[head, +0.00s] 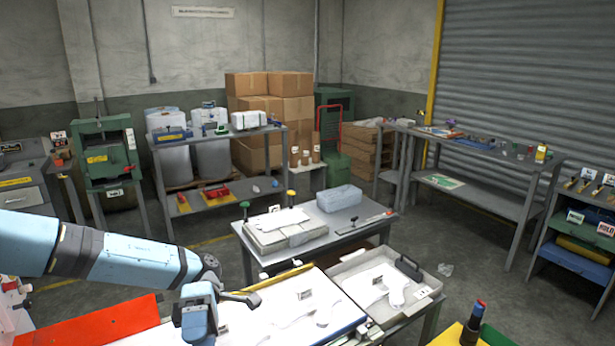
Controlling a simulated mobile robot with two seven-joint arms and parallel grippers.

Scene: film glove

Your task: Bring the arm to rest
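My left arm (125,258) reaches in from the left edge, blue with dark joints. Its gripper (242,298) is over the left part of the near work surface, with a dark finger-like part pointing right. I cannot tell whether it is open or shut, and I see nothing clearly held in it. My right arm and gripper are not in view. A pale, glove-like film (320,316) lies on the white work surface (285,332). Another white glove-like piece (397,291) lies in the grey tray (430,285) to its right.
A red-orange panel (95,325) lies below my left arm. A grey table (345,233) behind holds a stacked tray and a blue-grey block (339,198). A dark bottle with a red-and-blue top (473,322) stands at lower right. Open floor (470,240) lies right of the tables.

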